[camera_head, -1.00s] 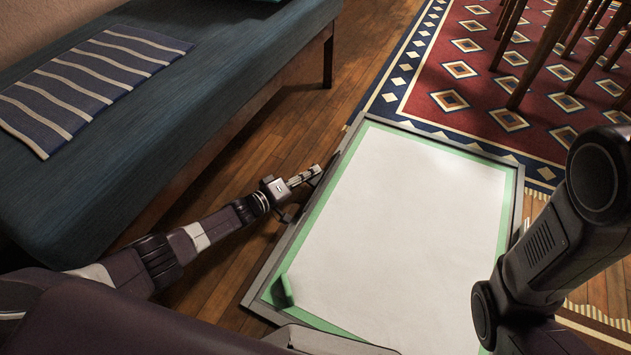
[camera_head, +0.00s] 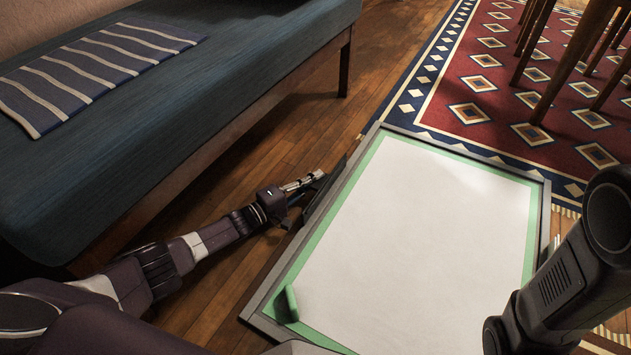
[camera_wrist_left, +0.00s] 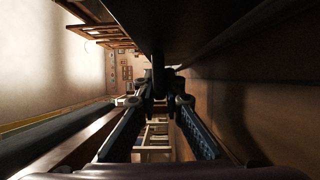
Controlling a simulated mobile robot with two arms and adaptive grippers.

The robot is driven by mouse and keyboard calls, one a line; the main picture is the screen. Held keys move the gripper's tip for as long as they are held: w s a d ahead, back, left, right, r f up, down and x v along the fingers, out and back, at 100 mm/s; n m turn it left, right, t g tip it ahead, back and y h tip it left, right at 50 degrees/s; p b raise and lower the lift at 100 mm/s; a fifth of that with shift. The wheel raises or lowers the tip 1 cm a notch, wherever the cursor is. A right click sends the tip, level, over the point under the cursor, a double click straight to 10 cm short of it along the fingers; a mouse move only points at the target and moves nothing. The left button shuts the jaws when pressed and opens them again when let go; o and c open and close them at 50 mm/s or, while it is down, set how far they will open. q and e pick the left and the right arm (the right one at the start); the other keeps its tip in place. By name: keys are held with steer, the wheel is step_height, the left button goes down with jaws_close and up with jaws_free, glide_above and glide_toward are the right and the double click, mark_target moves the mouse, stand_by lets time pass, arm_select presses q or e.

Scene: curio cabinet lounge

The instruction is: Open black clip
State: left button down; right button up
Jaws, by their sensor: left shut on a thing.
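My left gripper (camera_head: 304,184) reaches in from the left, low beside the left edge of the framed board (camera_head: 258,301). It is shut on a dark piece at that edge, which looks like the black clip (camera_head: 327,181). In the left wrist view, the dark clip (camera_wrist_left: 158,76) runs down between the two fingertips of my left gripper (camera_wrist_left: 158,102). The clip's shape is mostly lost against the dark board side, and I cannot tell how far it is open. My right arm shows at the right, but its gripper is out of view.
The board carries a white sheet (camera_head: 425,235) with a green border and a green curled piece (camera_head: 290,303) at its near left corner. A blue bench (camera_head: 190,110) with a striped cloth (camera_head: 95,68) stands left. A patterned rug (camera_head: 505,90) and wooden legs lie beyond.

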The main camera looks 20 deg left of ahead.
arm_select(q)
steer(key=shift+a, duration=0.1)
steer(key=c, duration=2)
jaws_free()
steer(key=shift+c, duration=0.2)
